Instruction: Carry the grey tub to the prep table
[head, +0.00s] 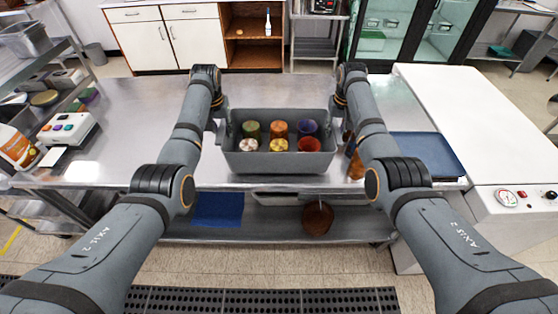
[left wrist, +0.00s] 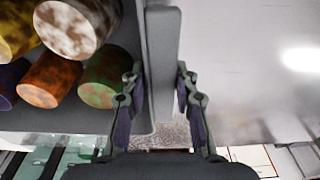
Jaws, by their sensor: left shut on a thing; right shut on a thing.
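The grey tub (head: 280,164) is in the middle of the head view, over the front part of the steel table. It looks level; I cannot tell whether its base touches the table. Several cups stand in it: green, orange, blue, pale, yellow and red. My left gripper (head: 222,124) is shut on the tub's left end. In the left wrist view, the fingers of my left gripper (left wrist: 158,95) sit on both sides of the tub's wall (left wrist: 163,45). My right gripper (head: 338,124) is at the tub's right end, shut on it; its fingertips are mostly hidden.
A blue tray (head: 428,153) and an amber item (head: 356,166) are to the right. A white machine (head: 470,120) stands further right. A blue mat (head: 218,209) and brown bowl (head: 317,217) lie on the lower shelf.

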